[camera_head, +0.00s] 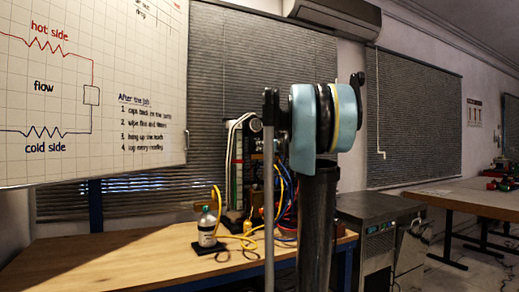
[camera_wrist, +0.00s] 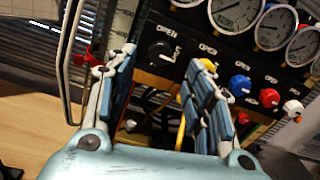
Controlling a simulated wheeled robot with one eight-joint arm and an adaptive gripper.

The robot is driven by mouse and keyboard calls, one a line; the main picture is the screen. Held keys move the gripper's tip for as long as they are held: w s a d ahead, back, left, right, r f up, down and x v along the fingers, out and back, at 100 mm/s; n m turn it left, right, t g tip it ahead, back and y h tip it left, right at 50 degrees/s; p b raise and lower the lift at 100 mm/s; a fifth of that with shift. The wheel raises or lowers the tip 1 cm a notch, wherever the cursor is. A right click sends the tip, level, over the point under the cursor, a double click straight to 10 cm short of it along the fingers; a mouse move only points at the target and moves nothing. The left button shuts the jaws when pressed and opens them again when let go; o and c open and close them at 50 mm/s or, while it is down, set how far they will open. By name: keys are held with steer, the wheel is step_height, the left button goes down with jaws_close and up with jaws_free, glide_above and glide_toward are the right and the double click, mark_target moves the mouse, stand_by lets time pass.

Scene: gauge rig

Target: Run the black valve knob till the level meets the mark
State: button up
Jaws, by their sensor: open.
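The black valve knob (camera_wrist: 162,51) shows in the wrist view under an "OPEN" label on the dark panel. My gripper (camera_wrist: 160,61) is open, with its blue-padded fingers pointing at the panel. The knob appears between and beyond the fingertips; no finger is seen closed on it. I cannot tell the exact gap in depth. In the head view my arm hides the gripper and most of the rig. A tall narrow scale (camera_head: 238,170) stands at the rig's left side; its level and mark are too small to read.
Yellow (camera_wrist: 208,65), blue (camera_wrist: 240,85), red (camera_wrist: 269,98) and white (camera_wrist: 293,107) knobs run right of the black one, below several round gauges (camera_wrist: 236,13). A bottle (camera_head: 207,228) and yellow hose (camera_head: 219,205) are on the wooden bench (camera_head: 120,262).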

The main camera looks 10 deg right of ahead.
steer(key=x, duration=0.6)
steer(key=shift+w, duration=0.3)
steer(key=shift+a, duration=0.1)
steer(key=shift+c, duration=0.6)
steer(key=c, duration=1)
